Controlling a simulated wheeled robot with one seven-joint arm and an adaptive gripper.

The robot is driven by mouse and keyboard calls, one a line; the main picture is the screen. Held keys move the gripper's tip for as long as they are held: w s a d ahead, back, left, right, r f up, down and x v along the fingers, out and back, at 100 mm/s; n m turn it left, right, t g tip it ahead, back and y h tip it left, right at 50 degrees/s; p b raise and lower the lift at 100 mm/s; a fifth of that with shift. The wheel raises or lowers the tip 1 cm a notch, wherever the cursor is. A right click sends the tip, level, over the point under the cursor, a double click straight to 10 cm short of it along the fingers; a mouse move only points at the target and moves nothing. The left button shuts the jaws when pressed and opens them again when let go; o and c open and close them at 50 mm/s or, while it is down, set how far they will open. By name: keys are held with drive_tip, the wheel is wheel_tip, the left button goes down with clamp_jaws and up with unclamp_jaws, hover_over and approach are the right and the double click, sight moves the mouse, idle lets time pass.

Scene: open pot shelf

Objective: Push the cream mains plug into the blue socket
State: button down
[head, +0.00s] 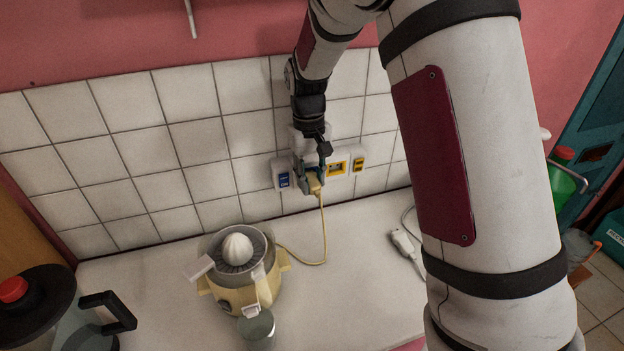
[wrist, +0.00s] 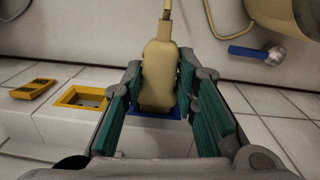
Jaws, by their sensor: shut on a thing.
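The cream mains plug (wrist: 159,70) is between the teal finger pads of my gripper (wrist: 158,92), which is shut on its sides. The plug's front end is at the blue socket (wrist: 172,113), whose edge shows around it in the wrist view; I cannot tell how deep the pins are. In the head view my gripper (head: 311,180) is at the tiled wall with the plug (head: 314,184) in it, and it hides the blue socket. The plug's cord (head: 324,228) hangs down to the counter and runs to a cream juicer (head: 235,296).
A yellow socket (head: 337,168) and a yellow switch (head: 358,164) are right of my gripper; a blue switch (head: 283,179) is left. A white plug (head: 405,243) lies on the counter (head: 365,285). A jug (head: 90,325) stands front left. The counter between juicer and white plug is clear.

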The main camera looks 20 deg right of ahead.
sight(309, 177)
drive_tip(key=shift+w, duration=0.45)
drive_tip(key=c, duration=1.2)
unclamp_jaws()
drive_tip(key=shift+o, duration=0.4)
drive_tip(key=o, duration=0.6)
drive_tip(key=shift+c, duration=0.2)
drive_tip(key=shift+w+a+r+p, duration=0.1)
drive_tip(key=shift+r+p, duration=0.7)
drive_tip(key=shift+r, duration=2.95)
